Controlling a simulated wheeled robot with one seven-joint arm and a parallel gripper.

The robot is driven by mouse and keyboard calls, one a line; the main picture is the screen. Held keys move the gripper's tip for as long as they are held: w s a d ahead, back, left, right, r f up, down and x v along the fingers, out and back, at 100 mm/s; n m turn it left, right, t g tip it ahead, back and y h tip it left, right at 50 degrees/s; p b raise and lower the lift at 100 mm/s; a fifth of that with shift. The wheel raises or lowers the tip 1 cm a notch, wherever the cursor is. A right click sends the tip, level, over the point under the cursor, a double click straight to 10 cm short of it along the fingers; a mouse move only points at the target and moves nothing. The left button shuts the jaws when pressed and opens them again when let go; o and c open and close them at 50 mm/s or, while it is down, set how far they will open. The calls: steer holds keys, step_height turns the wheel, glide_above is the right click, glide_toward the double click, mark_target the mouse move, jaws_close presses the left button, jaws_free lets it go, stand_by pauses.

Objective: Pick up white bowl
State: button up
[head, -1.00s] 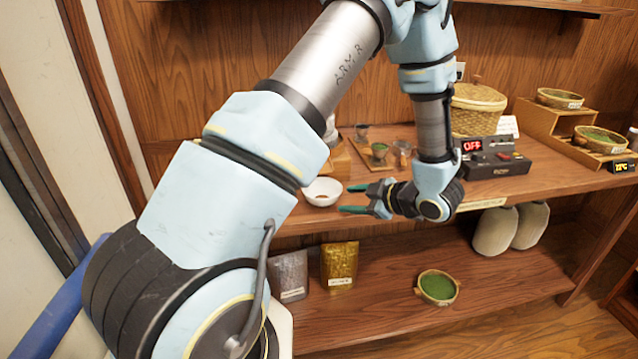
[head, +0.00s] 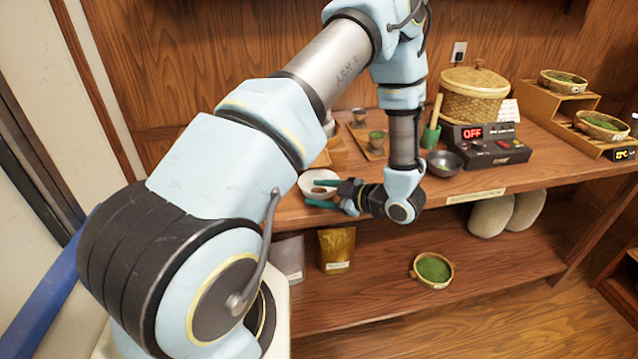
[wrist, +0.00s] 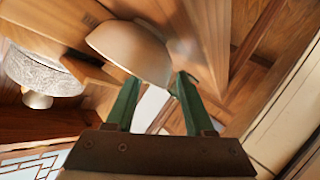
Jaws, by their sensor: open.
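The white bowl (head: 309,178) sits near the front edge of the wooden counter, left of my gripper. In the wrist view the bowl (wrist: 128,46) shows tilted just beyond the fingertips of my gripper (wrist: 158,80). The right fingertip is close to the bowl's rim; I cannot tell whether it touches. The fingers hide part of the bowl in the head view.
Small cups (head: 376,141) on a wooden tray stand behind the bowl. A metal bowl (head: 445,163), a green scoop (head: 431,136) and a black device (head: 487,146) are to the right. The lower shelf holds pouches (head: 337,247) and a green-filled basket (head: 433,269).

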steer(key=shift+x, duration=1.2)
jaws_close()
